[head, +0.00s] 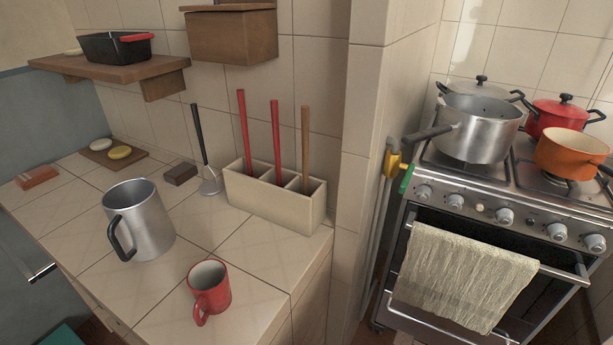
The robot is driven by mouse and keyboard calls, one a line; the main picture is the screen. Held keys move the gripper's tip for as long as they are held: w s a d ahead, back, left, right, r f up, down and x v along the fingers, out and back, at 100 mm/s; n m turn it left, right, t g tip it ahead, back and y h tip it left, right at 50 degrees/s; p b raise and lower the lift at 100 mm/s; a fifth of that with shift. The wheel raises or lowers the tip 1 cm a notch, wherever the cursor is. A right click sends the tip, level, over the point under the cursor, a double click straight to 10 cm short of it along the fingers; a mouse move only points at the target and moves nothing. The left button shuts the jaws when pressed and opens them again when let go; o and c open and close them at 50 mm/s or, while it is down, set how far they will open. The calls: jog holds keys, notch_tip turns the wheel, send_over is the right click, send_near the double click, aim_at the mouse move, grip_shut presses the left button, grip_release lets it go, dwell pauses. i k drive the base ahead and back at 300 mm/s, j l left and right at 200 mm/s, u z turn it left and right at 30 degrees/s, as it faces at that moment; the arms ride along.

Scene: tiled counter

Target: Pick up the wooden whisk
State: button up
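A wooden stick-like handle (305,150), which may be the wooden whisk, stands upright in the right compartment of a cream divided holder (262,201). Its lower end is hidden inside the holder, so I cannot see a whisk head. Two red handles, one on the left (243,130) and one in the middle (276,140), stand in the same holder to its left. The holder is on the tiled counter against the wall. My gripper is not in view.
A metal mug (140,222) and a red mug (209,288) stand on the counter in front of the holder. A black-handled utensil (201,135) leans on the wall to its left. A wooden box (232,36) hangs above. A stove (490,215) with pots stands right, beyond a wall corner.

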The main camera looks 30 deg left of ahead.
aim_at(305, 109)
jog(key=k+j+u, duration=0.5)
jog(key=u, duration=0.2)
jog(key=i+l+u, duration=0.1)
jog(key=u, duration=1.15)
jog(key=l+z, duration=0.1)
jog(key=z, duration=0.7)
jog(key=i+j, duration=0.05)
